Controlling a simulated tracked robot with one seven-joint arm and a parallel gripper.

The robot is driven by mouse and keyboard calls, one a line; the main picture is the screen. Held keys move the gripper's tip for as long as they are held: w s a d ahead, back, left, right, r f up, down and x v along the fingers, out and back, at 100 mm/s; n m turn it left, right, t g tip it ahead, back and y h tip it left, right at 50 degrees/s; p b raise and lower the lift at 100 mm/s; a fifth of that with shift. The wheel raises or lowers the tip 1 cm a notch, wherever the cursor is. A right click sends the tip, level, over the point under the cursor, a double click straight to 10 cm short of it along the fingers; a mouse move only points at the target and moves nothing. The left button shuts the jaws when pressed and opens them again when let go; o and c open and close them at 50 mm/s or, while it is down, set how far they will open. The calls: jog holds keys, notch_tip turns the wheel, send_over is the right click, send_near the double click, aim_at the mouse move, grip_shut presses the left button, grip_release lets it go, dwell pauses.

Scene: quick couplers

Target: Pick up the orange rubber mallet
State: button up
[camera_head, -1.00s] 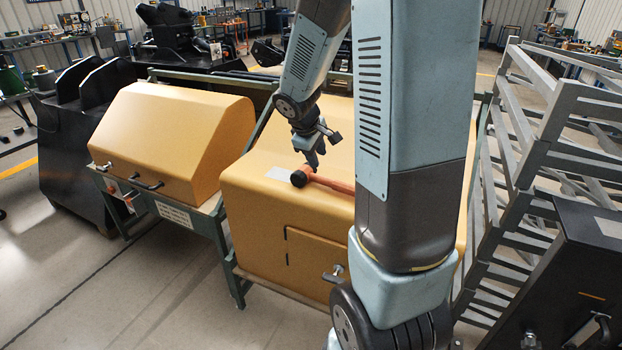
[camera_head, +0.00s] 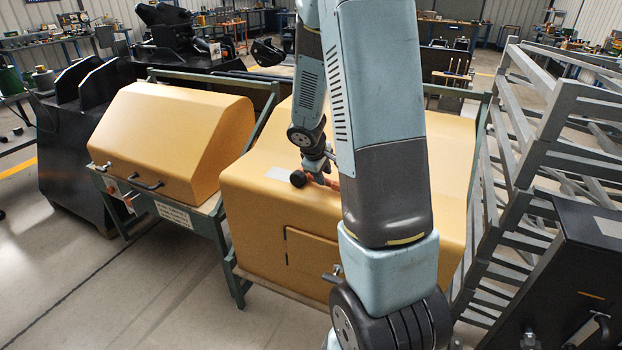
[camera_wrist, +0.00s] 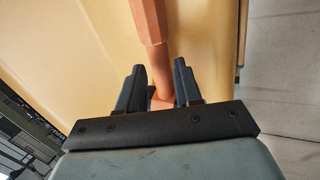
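The orange rubber mallet lies on top of the yellow cabinet (camera_head: 258,208). In the head view its black head (camera_head: 298,179) and a short piece of orange handle (camera_head: 333,184) show; my arm hides the rest. In the wrist view the orange handle (camera_wrist: 150,22) runs down between the two fingers of my gripper (camera_wrist: 159,82). The fingers are apart, with a gap visible on each side of the handle. The mallet head is not in the wrist view. In the head view my gripper (camera_head: 322,174) is low over the cabinet top at the handle, close behind the head.
A second yellow cabinet (camera_head: 180,130) stands to the left. A grey metal rack (camera_head: 510,180) stands close on the right. Open floor (camera_head: 90,270) lies at the front left.

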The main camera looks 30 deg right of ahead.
aim_at(330, 183)
jog(key=shift+x, duration=1.9)
jog(key=shift+c, duration=0.2)
jog(key=shift+w, duration=0.1)
grip_shut()
